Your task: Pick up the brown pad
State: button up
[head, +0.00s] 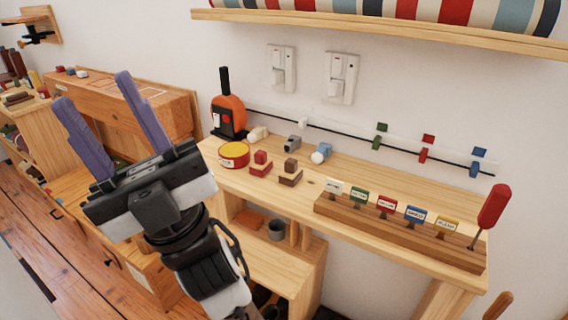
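A small dark brown pad (290,178) with a brown block on top sits on the wooden desk (345,184), near its front edge. A similar red pad (261,169) with a red block is just to its left. My gripper (95,90) has two purple fingers spread wide apart with nothing between them. It is raised at the left of the picture, well to the left of the brown pad and not touching it.
A round red tin with a yellow top (234,154) stands left of the pads. Behind are an orange-and-black object (229,110) and small white, grey and blue items. A wooden rack with coloured labels (395,227) and a red-handled screwdriver (493,206) are at right.

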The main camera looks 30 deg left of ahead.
aim_at(291, 174)
jog(key=u, duration=0.85)
jog(key=z, duration=2.2)
jog(key=u, duration=2.2)
jog(key=i+l+u, duration=0.1)
jog(key=l+u, duration=0.2)
jog(key=l, duration=0.4)
